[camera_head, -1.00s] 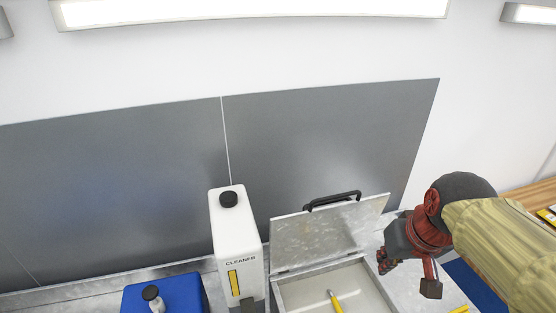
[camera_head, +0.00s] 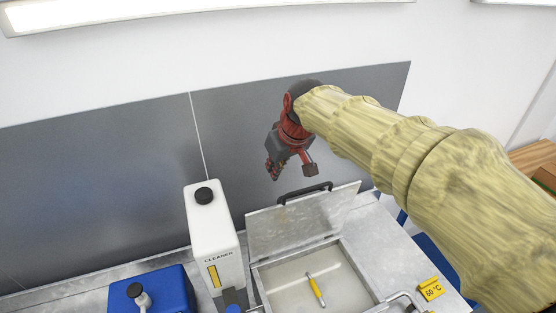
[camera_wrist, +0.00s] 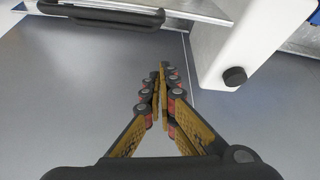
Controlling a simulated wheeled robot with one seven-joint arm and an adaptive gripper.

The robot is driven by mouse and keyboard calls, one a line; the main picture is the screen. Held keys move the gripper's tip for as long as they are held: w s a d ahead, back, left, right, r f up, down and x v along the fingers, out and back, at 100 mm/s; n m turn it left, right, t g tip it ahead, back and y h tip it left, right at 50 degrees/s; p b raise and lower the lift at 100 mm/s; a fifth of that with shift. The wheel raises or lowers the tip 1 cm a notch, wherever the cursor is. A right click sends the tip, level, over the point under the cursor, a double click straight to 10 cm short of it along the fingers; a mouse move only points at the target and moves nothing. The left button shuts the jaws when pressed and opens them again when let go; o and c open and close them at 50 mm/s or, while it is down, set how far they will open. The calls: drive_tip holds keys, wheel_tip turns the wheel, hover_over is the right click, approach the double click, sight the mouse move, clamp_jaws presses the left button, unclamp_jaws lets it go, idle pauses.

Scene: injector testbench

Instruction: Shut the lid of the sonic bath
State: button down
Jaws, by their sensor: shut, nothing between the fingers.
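The sonic bath (camera_head: 345,257) is a metal basin at the bottom centre of the head view. Its grey lid (camera_head: 335,207) stands raised at the basin's back edge, tilted back, with a black handle (camera_head: 305,192) on its top edge. The handle also shows at the top left of the wrist view (camera_wrist: 105,14). My gripper (camera_head: 271,172) is shut and empty. In the head view it hangs above the lid's top edge, slightly left of the handle, and apart from it. Its fingertips meet in the wrist view (camera_wrist: 162,70). A yellow-and-metal part (camera_head: 316,289) lies inside the basin.
A white cleaner bottle (camera_head: 213,235) with a black cap stands close to the lid's left. A blue container (camera_head: 165,290) is further left. A grey wall panel (camera_head: 100,190) is behind.

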drive_tip(key=s+f, duration=0.1)
drive_tip(key=s+d+f+p, duration=0.1)
drive_tip(key=f, duration=0.1)
drive_tip(key=shift+d+f, duration=0.15)
drive_tip(key=shift+w+f, duration=0.1)
drive_tip(key=shift+f, duration=0.05)
idle(0.3)
